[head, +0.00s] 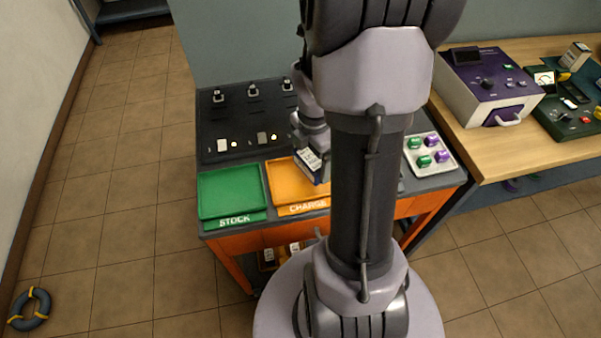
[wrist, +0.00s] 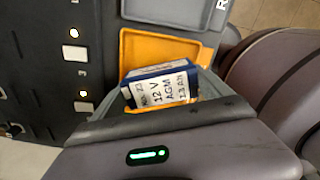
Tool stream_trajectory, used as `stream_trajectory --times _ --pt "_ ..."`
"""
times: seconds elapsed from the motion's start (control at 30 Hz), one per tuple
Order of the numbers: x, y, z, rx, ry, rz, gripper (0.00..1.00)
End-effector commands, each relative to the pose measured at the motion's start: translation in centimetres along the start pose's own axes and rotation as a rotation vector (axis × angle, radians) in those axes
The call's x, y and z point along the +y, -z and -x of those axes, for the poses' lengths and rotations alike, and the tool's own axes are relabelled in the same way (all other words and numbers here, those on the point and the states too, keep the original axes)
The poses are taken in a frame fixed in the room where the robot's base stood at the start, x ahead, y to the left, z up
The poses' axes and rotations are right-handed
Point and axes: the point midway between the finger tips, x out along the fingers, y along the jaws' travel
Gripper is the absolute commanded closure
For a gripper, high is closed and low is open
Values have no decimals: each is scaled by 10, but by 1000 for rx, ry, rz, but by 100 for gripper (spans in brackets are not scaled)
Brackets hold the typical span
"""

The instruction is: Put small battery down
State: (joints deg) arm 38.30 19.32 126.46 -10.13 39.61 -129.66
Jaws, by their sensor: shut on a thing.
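The small battery (wrist: 160,88) is a blue-cased block with a white label reading 12 V AGM. My gripper (wrist: 166,98) is shut on it. In the head view the battery (head: 313,165) is over the right part of the orange CHARGE tray (head: 282,181), partly hidden by my arm. In the wrist view the orange tray (wrist: 150,48) lies just behind and below the battery. I cannot tell whether the battery touches the tray floor. The tray's right side is hidden behind my arm in the head view.
A green STOCK tray (head: 230,188) is left of the orange one. A grey tray (wrist: 165,10) is beside it in the wrist view. A dark panel (head: 228,118) with switches stands behind. A white tray (head: 442,168) holds several green and purple pieces. A wooden bench (head: 530,150) is at right.

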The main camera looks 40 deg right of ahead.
Motion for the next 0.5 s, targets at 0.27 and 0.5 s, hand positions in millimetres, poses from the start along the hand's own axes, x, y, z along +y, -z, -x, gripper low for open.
stream_trajectory --times 0.27,0.5 --pt "15 23 -17 1 1 -2 85" --pt "15 23 -37 0 -1 -2 85"
